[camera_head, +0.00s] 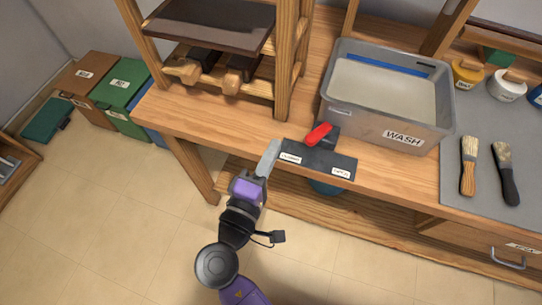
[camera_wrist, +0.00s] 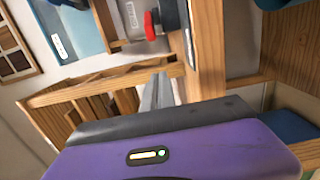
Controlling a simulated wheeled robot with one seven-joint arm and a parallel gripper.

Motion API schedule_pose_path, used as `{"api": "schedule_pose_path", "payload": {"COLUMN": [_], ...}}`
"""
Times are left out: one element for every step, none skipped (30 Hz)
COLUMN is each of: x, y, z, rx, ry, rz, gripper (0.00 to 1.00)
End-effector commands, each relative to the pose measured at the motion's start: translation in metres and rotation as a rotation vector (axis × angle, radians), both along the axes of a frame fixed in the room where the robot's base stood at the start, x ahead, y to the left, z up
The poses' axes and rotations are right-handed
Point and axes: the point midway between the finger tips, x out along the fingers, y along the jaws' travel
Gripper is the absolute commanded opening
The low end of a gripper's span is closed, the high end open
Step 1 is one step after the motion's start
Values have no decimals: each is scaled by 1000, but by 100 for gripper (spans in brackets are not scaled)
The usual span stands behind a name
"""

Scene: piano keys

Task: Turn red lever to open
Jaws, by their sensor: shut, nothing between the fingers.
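The red lever (camera_head: 318,135) sits on a dark plate (camera_head: 318,160) at the front edge of the wooden bench, just in front of the grey wash basin. The lever slants toward the lower left, the side of the left label (camera_head: 290,158); another label (camera_head: 341,173) is at the plate's right. The label print is too small to read surely. My gripper (camera_head: 271,150) is shut and empty, just left of the plate and apart from the lever. In the wrist view the shut fingers (camera_wrist: 157,92) point up, with the red lever (camera_wrist: 150,26) beyond them.
The grey basin (camera_head: 440,110) marked WASH stands behind the lever. A wooden rack (camera_head: 283,90) stands to the left. Two brushes (camera_head: 469,165) lie on a grey mat at the right, with paint jars (camera_head: 467,75) behind.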

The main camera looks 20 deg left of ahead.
Motion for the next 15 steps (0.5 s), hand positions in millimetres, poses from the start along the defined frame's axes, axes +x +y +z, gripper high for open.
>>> {"api": "schedule_pose_path", "payload": {"x": [11, 17, 25, 31, 37, 45, 50, 56, 63, 59, 56, 54, 52, 50, 49], "y": [-1, -2, -2, -3, -3, -4, -4, -5, -5, -10, -15, -21, -25, -28, -31], "z": [1, 1, 1, 1, 1, 1, 1, 1, 1, 0, 0, 1, 1, 1, 0], "rx": [0, 0, 1, 0, 1, 1, 0, 0, 1, -2, -2, -2, -2, -1, -1], "ry": [-1, 0, -1, 0, 0, 0, 0, 1, 0, 2, 3, 2, 2, 2, 2], "rz": [-3, -4, -3, -4, -3, -3, -2, -3, -2, 0, 1, 0, 0, 0, 0], "gripper": [0, 0, 0, 0, 0, 0, 0, 0, 0, 0, 0, 0, 0, 0, 0]}}
